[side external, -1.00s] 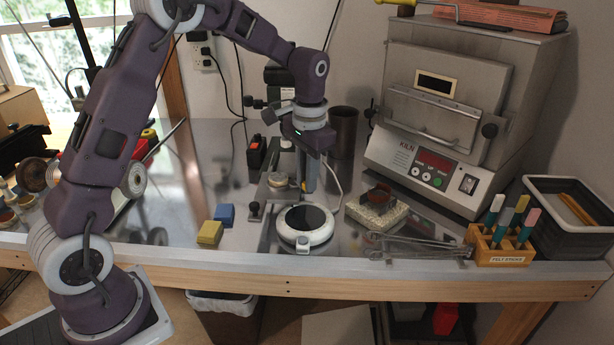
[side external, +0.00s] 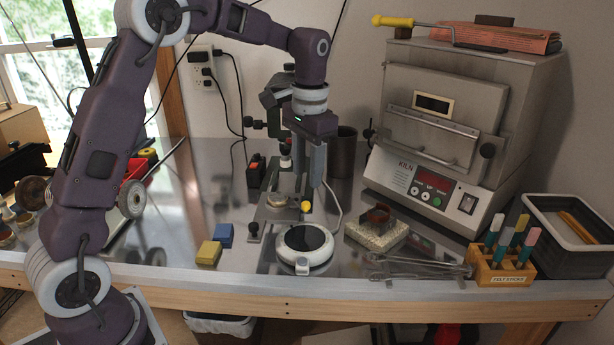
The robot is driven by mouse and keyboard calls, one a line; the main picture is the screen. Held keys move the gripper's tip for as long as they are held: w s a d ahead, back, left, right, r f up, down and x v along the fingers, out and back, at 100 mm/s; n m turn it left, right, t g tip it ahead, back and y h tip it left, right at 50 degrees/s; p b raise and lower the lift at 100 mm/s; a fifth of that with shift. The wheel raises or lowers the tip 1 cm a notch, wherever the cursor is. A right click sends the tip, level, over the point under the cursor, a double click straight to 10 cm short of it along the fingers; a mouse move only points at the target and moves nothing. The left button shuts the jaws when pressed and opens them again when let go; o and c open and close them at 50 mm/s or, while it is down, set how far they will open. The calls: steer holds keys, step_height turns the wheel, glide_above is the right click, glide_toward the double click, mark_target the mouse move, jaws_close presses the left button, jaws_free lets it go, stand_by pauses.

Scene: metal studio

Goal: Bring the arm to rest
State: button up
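My gripper (side external: 311,182) points straight down above the middle of the metal bench (side external: 180,230). Its two grey fingers show with a gap between them, and nothing is seen held there. The fingertips are above a small upright stand (side external: 275,212) with a yellow knob (side external: 307,206), apparently clear of it. My arm reaches across from the left, bent at the elbow.
A white round device with a black top (side external: 305,243) sits in front. Left of it are a blue block (side external: 224,235) and a yellow block (side external: 209,253). The kiln (side external: 440,130), soldering block (side external: 376,234), tweezers (side external: 420,265) and stick holder (side external: 497,268) fill the right.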

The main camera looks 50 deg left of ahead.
steer(key=s+d+r+t, duration=0.2)
steer(key=s+d+r, duration=0.15)
steer(key=s, duration=0.55)
steer(key=s+d+r+t, duration=0.2)
steer(key=s+r, duration=0.3)
steer(key=s, duration=0.5)
steer(key=s+d+f+t, duration=0.1)
steer(key=s+f, duration=0.2)
steer(key=s, duration=0.6)
steer(key=shift+d+n+t+h, duration=0.25)
steer(key=shift+n+t+h, duration=0.05)
steer(key=shift+n, duration=0.1)
